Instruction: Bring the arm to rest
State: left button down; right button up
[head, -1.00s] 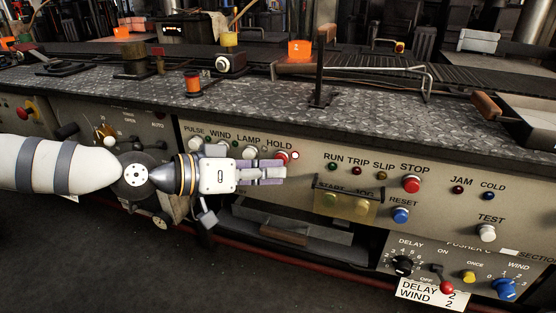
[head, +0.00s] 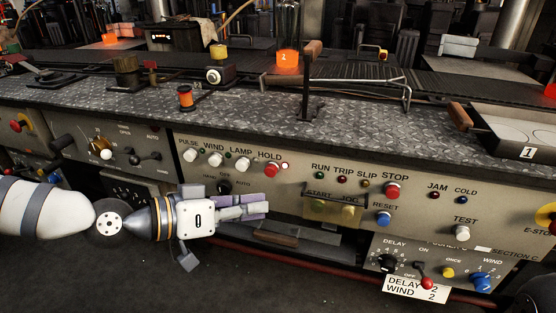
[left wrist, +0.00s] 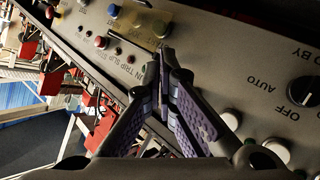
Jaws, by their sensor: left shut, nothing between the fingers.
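My left gripper (head: 258,206) is shut and empty. I cannot tell how far the fingertips are from the panel. My right gripper is not in view.
A red STOP button (head: 392,192) and blue RESET button (head: 384,219) stick out to the right. Dark floor (head: 90,275) lies clear below.

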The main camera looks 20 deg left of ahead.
pick_arm(q)
jog(key=s+d+f+n+g+y+p, duration=0.2)
jog(key=s+d+f+g, duration=0.15)
jog(key=s+f, duration=0.6)
jog(key=s+d+f+n+g+y+p, duration=0.15)
jog(key=s+f+g, duration=0.4)
jog(key=s, duration=0.75)
jog(key=s+a+f+g+y+p, duration=0.1)
jog(key=s+a+y, duration=0.2)
jog(key=s+a, duration=0.3)
jog(key=s+a+f+g+y+p, duration=0.2)
jog(key=s+a+y, duration=0.2)
jog(key=s, duration=0.8)
jog(key=shift+s+a+f, duration=0.15)
jog(key=shift+s+a, duration=0.05)
jog(key=shift+a, duration=1.05)
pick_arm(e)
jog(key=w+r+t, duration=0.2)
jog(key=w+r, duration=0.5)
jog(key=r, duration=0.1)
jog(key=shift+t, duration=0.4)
pick_arm(q)
jog(key=c, duration=2.4)
grip_release()
